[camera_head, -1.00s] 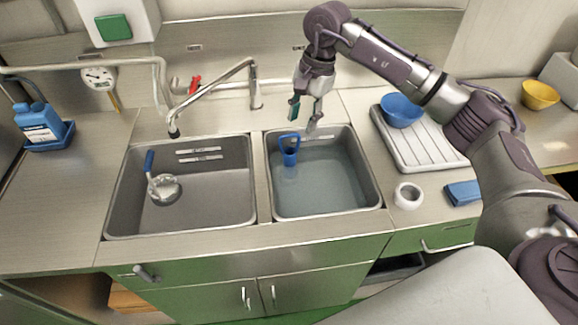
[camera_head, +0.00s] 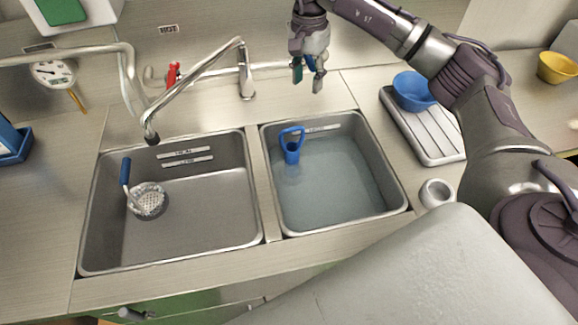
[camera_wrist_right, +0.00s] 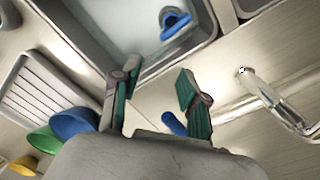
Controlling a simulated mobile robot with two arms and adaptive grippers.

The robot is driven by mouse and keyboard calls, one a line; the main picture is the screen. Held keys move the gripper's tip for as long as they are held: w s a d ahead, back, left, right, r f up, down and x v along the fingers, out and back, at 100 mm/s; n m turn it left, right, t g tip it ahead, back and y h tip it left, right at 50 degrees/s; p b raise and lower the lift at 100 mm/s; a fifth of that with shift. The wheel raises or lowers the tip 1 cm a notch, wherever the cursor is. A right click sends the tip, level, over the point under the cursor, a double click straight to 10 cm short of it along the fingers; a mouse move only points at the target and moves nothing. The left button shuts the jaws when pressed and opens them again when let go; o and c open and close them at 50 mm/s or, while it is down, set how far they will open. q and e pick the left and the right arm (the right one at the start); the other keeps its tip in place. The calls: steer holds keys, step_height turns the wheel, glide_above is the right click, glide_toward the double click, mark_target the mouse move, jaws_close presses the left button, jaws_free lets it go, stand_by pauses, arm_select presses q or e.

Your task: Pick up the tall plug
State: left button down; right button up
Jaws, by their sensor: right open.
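The tall plug appears to be the blue piece with a looped handle (camera_head: 292,147), upright at the back left of the water-filled right sink (camera_head: 345,218). Its blue loop also shows at the top of the right wrist view (camera_wrist_right: 175,24). My right gripper (camera_head: 308,78) is open and empty, above the counter behind the right sink, apart from the plug. Its two green-padded fingers (camera_wrist_right: 152,82) stand spread in the right wrist view. A small blue shape (camera_wrist_right: 173,123) shows near the fingers; I cannot tell what it is. My left gripper is out of view.
The left sink (camera_head: 200,245) holds a blue-handled strainer (camera_head: 147,201). A faucet (camera_head: 195,85) arches over the sinks' back left. A blue bowl (camera_head: 412,92) sits on a white ribbed drainboard (camera_head: 440,148) at right. A white ring-shaped cup (camera_head: 436,193) stands beside the right sink.

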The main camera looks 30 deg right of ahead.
arm_select(q)
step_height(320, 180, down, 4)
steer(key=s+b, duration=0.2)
steer(key=b, duration=0.1)
arm_select(e)
step_height(320, 180, down, 4)
steer(key=p, duration=0.2)
glide_above(302, 135)
steer(key=d, duration=0.1)
step_height(302, 135, down, 8)
steer(key=shift+w+f+p, duration=0.3)
steer(key=shift+w+f, duration=0.1)
steer(key=shift+f, duration=0.05)
steer(key=f, duration=0.1)
steer(key=f+p, duration=0.1)
steer(key=f, duration=0.1)
steer(key=shift+s+a+f+p, duration=0.15)
steer(key=shift+a+f+p, duration=0.15)
steer(key=shift+f, duration=0.5)
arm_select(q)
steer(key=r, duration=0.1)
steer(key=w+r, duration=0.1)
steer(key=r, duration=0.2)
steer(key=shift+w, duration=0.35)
arm_select(e)
jaws_close()
